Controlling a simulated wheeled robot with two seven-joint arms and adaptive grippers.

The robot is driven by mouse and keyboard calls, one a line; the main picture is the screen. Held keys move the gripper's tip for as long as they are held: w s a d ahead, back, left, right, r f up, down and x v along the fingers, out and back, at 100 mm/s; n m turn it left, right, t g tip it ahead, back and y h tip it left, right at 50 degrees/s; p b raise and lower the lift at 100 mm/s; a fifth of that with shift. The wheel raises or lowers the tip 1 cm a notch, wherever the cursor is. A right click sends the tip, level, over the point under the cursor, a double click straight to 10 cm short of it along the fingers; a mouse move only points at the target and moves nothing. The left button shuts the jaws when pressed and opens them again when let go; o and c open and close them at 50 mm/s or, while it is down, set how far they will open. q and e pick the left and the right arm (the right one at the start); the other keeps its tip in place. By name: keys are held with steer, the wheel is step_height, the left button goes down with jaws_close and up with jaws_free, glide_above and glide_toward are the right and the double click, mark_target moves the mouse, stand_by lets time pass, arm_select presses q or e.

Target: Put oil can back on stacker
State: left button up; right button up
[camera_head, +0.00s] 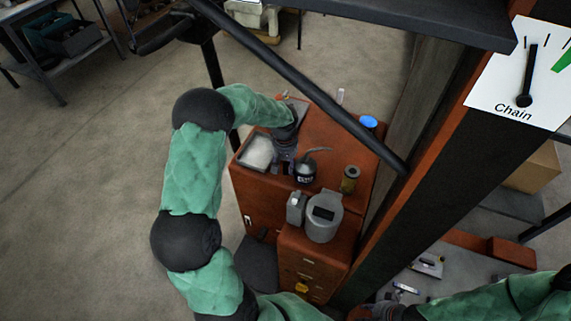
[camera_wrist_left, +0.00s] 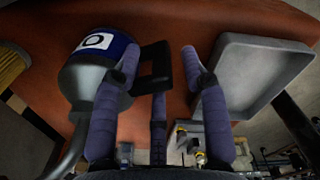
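The oil can (camera_head: 305,173) is dark with a label and a curved spout, and stands upright on the red cabinet top (camera_head: 318,128). In the left wrist view the can (camera_wrist_left: 92,72) shows a blue and white label and a black handle (camera_wrist_left: 155,63). My left gripper (camera_head: 286,158) is beside the can on its handle side. Its purple fingers (camera_wrist_left: 160,75) are spread apart, with the handle between them and not clamped. My right gripper (camera_head: 378,311) is partly seen at the bottom edge; its fingers are unclear. I cannot tell which thing is the stacker.
A grey tray (camera_head: 258,152) lies left of my left gripper, close to one finger in the wrist view. A brass-coloured cylinder (camera_head: 349,179), a grey canister (camera_head: 296,208) and a grey round device (camera_head: 323,218) stand near the can. A dark bar (camera_head: 310,92) crosses in front of the cabinet.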

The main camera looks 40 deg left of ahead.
arm_select(q)
steer(key=shift+r, duration=0.1)
step_height(320, 180, up, 12)
steer(key=p, duration=0.3)
steer(key=shift+s, duration=0.2)
stand_by(0.6)
